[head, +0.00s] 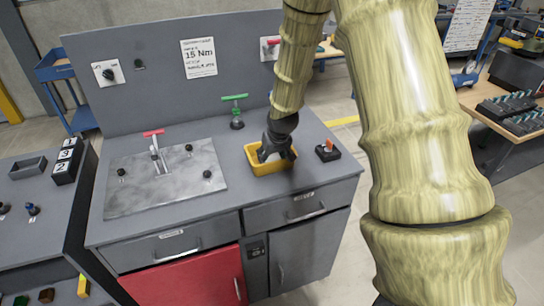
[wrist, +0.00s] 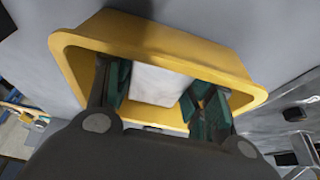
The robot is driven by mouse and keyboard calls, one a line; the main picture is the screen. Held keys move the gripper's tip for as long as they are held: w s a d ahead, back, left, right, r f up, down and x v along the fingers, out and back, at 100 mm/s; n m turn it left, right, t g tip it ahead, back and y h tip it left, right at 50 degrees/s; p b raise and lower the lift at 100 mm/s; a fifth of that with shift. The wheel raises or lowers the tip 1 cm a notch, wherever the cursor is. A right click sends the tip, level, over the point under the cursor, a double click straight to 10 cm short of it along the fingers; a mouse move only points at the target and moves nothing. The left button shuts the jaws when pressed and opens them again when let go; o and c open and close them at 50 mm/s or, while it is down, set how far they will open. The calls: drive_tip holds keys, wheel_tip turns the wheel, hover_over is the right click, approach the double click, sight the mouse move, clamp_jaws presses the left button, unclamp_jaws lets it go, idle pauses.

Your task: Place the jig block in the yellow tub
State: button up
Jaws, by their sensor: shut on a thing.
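The yellow tub (head: 270,170) stands on the grey bench top near its right end. It also fills the upper part of the wrist view (wrist: 140,30). My gripper (head: 274,157) points down into the tub's opening. In the wrist view my gripper (wrist: 160,90) has its green-padded fingers on both sides of a whitish block (wrist: 158,84), which I take to be the jig block. It is shut on the block, which sits within the tub's rim. Whether the block touches the tub floor is hidden.
A black block with an orange part (head: 327,151) stands right of the tub. A green-handled clamp (head: 235,112) stands behind it. A metal plate (head: 140,192) with a red-handled clamp (head: 155,146) and several knobs lies left. The bench's back panel (head: 150,40) rises behind.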

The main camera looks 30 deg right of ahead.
drive_tip(key=shift+f, duration=0.1)
drive_tip(key=o, duration=1.3)
drive_tip(key=shift+r, duration=0.25)
drive_tip(key=b+v, duration=0.2)
drive_tip(key=v, duration=0.9)
drive_tip(key=shift+s+r, duration=0.3)
drive_tip(key=shift+r, duration=0.05)
drive_tip(key=shift+a, duration=0.1)
